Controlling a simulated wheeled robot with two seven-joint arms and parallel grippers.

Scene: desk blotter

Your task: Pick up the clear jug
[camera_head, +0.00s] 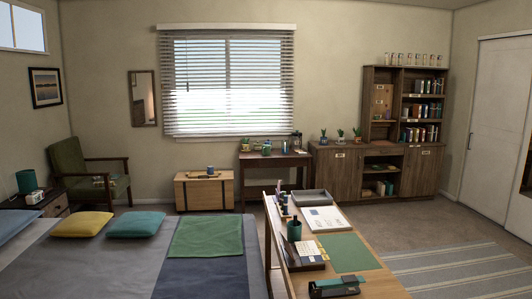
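I cannot make out the clear jug for certain. A tall dark-edged vessel (296,142), possibly glass, stands at the right end of a small dark wooden table (277,161) under the window. It is too small to identify. Several small clear containers (410,59) stand in a row on top of the bookcase. Neither of my grippers is in view.
A wooden desk (360,285) is close in front, with a green blotter (348,252), stapler (334,287), tray (311,197) and dark green cup (294,230). A bed (110,260) fills the left. Carpet (400,213) is open between desk and bookcase (395,80).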

